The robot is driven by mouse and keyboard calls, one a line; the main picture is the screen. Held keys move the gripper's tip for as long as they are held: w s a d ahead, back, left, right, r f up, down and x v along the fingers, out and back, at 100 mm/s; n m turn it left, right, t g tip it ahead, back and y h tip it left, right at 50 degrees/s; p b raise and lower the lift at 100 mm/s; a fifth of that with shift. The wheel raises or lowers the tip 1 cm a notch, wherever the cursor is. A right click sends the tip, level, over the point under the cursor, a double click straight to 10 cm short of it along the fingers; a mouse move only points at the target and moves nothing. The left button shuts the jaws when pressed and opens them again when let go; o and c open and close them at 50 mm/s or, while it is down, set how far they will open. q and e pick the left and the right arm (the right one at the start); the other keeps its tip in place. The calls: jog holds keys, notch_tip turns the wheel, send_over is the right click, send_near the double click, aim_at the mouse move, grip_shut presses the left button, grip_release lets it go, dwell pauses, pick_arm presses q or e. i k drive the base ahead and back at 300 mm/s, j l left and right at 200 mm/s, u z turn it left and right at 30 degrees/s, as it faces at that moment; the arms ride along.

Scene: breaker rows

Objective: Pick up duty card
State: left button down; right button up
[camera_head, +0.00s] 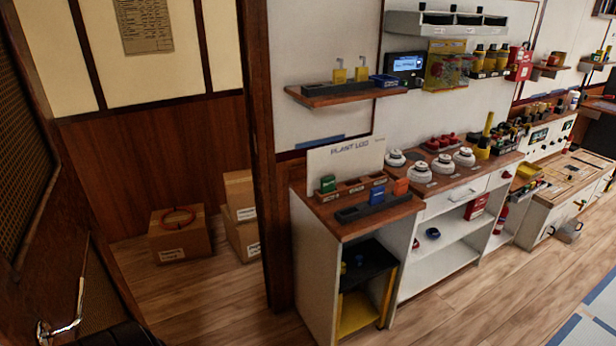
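I cannot tell which item is the duty card. Several small card-like or block-like pieces stand on the wooden-topped cabinet (345,228) below the white "PLANT LOG" board (347,152). They are a green piece (328,184) at the left of a wooden holder (356,186), a blue piece (377,195) upright by a dark tray (372,209), and an orange piece (401,187) at the right. Their labels are too small to read. A printed sheet (145,25) hangs on the far wall at upper left. Neither of my grippers is in view.
A door with a metal handle (65,318) fills the lower left. A wooden post (262,150) separates cardboard boxes (180,240) from the cabinets. A wall shelf (345,95) holds yellow padlocks. White round devices (419,172) stand on the counter. Wood floor (450,315) is clear in front.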

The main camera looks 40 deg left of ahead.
aim_at(327, 184)
jog(key=i+j+u, duration=0.25)
jog(key=i+u, duration=0.6)
jog(key=i, duration=0.2)
